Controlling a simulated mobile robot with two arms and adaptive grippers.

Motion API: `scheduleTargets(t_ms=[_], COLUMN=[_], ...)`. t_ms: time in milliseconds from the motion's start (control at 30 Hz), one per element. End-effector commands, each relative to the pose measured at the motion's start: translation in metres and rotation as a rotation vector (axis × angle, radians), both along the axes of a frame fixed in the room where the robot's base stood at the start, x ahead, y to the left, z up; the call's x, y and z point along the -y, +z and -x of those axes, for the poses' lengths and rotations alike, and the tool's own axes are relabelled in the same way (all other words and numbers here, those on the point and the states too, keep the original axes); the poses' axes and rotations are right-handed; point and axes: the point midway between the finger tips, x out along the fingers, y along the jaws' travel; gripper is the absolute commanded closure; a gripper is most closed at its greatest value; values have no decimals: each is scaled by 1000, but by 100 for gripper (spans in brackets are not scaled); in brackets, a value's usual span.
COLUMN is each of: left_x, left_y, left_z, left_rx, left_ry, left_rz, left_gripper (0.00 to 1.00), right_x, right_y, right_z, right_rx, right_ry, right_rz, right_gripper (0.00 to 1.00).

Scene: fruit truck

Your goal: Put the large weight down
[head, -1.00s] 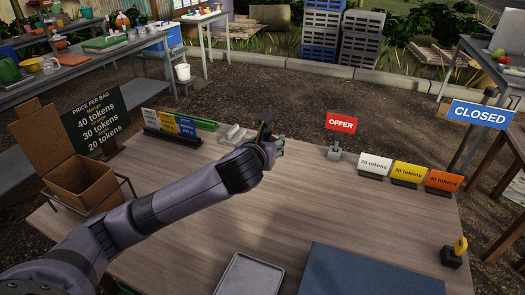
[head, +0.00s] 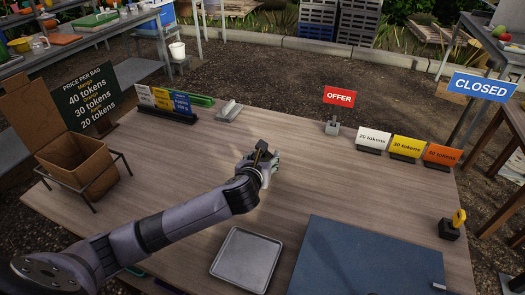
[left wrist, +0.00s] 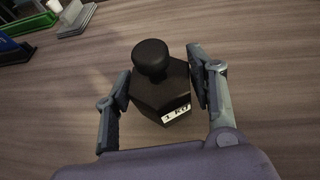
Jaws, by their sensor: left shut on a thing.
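The large weight (left wrist: 160,92) is a black hexagonal block with a round knob and a white "1 KG" label. In the left wrist view it sits upright between the two fingers of my left gripper (left wrist: 155,93), which is shut on it. In the head view my left gripper (head: 264,163) is over the middle of the wooden table (head: 345,185), and the weight is mostly hidden by the gripper. I cannot tell whether its base touches the table. My right gripper is not in view.
A grey tray (head: 246,260) and a blue mat (head: 366,262) lie at the near side. An offer sign (head: 338,97) and coloured token signs (head: 407,147) stand at the back right. A cardboard box (head: 78,163) is at the left. Bare table surrounds the gripper.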

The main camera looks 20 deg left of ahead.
Motion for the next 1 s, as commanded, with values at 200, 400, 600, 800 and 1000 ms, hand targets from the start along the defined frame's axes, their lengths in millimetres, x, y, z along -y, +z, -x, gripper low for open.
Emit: scheduleTargets(t_ms=[200,400,600,800,1000], left_x=[0,0,0,0,0], left_y=[-4,-6,-11,-11,-11], left_z=[-1,-1,0,0,0], left_rx=[10,10,1,1,1], left_ry=[-1,0,0,0,0], left_rz=[0,-1,0,0,0], left_gripper=[100,100,39,29,29], right_x=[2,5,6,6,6], right_y=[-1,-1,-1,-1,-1], right_z=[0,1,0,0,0], right_rx=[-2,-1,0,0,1], right_ry=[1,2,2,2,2], right_rz=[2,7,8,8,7], right_gripper=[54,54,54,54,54])
